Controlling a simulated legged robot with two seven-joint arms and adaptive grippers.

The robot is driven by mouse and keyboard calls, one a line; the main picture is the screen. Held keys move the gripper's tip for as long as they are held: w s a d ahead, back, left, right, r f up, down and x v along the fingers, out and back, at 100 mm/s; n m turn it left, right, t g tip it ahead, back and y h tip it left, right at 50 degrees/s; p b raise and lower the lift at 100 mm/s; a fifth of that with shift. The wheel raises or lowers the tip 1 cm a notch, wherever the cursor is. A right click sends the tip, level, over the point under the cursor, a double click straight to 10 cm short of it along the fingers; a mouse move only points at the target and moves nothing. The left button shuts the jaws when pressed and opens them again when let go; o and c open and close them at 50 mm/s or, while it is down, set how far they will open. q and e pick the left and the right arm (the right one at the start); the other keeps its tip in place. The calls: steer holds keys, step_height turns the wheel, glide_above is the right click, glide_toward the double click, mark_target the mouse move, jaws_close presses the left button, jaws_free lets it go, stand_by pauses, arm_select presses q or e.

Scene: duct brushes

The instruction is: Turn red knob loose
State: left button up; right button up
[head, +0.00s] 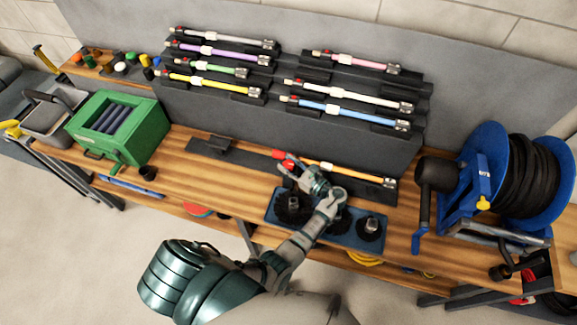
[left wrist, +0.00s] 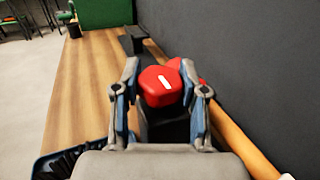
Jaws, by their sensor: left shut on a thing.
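The red knob (left wrist: 162,86) has a white mark on its face and sits between the two fingers of my left gripper (left wrist: 160,92) in the left wrist view. The fingers are shut on it from both sides. In the head view my left gripper (head: 289,167) is at the red left end of an orange rod (head: 340,170), which lies in a dark holder on the workbench. The gripper hides most of the knob there. The orange rod (left wrist: 235,143) also runs off to the lower right in the left wrist view. My right gripper is not in view.
A blue tray (head: 268,208) with black brushes lies under my left forearm. A wall rack (head: 300,67) holds several coloured rods behind. A green box (head: 150,130) stands at the left and a blue hose reel (head: 484,160) at the right.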

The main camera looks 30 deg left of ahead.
mark_target(293, 167)
arm_select(q)
steer(key=shift+w+r+g, duration=0.1)
steer(key=shift+g, duration=0.2)
steer(key=o, duration=1.2)
steer(key=shift+c, duration=0.2)
steer(key=shift+d, duration=0.1)
steer(key=shift+d, duration=0.1)
steer(key=d, duration=0.5)
steer(key=s+d, duration=0.1)
steer(key=d, duration=0.1)
steer(key=shift+d, duration=0.25)
steer(key=shift+a, duration=0.1)
